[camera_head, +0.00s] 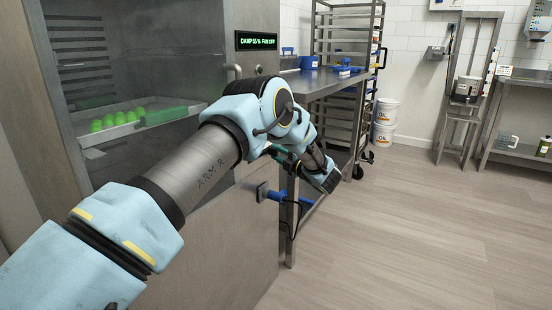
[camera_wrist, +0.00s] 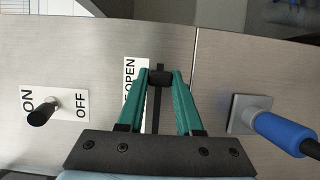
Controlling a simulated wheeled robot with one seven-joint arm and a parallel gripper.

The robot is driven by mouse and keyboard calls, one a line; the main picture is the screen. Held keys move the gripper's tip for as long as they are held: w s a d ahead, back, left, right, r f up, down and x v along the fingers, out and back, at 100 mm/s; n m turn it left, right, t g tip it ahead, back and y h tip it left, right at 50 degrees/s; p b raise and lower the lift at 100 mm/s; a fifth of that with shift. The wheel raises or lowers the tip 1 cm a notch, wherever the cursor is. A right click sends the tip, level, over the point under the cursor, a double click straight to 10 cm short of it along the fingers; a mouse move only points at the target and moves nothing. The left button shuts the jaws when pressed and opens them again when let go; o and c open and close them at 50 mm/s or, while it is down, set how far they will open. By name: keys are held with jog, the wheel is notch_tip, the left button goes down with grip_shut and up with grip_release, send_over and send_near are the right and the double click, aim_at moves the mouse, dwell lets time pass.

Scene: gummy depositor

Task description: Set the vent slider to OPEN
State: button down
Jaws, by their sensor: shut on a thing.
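My gripper (camera_wrist: 160,78) has its teal fingers closed on the dark knob (camera_wrist: 160,76) of the vent slider in the wrist view. The knob sits in a dark upright slot (camera_wrist: 156,112) on a steel panel, near the slot's top end in this picture. A white label (camera_wrist: 130,75) just left of the slot reads OPEN beside the knob. More lettering lower on the label is partly hidden by my left finger. In the head view, my own arm covers most of the gripper, and the slider cannot be made out.
An ON/OFF switch (camera_wrist: 42,110) is left of the slider. A blue-handled fitting (camera_wrist: 270,128) stands out from the panel on the right; a seam lies between. A steel table (camera_head: 315,84) and rack (camera_head: 345,35) stand behind my arm. Floor on the right is clear.

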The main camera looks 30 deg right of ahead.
jog(key=shift+d, duration=0.2)
jog(key=c, duration=0.6)
grip_release()
jog(key=shift+o, duration=0.2)
jog(key=s+d, duration=0.1)
jog(key=s, duration=0.9)
jog(key=shift+s, duration=0.35)
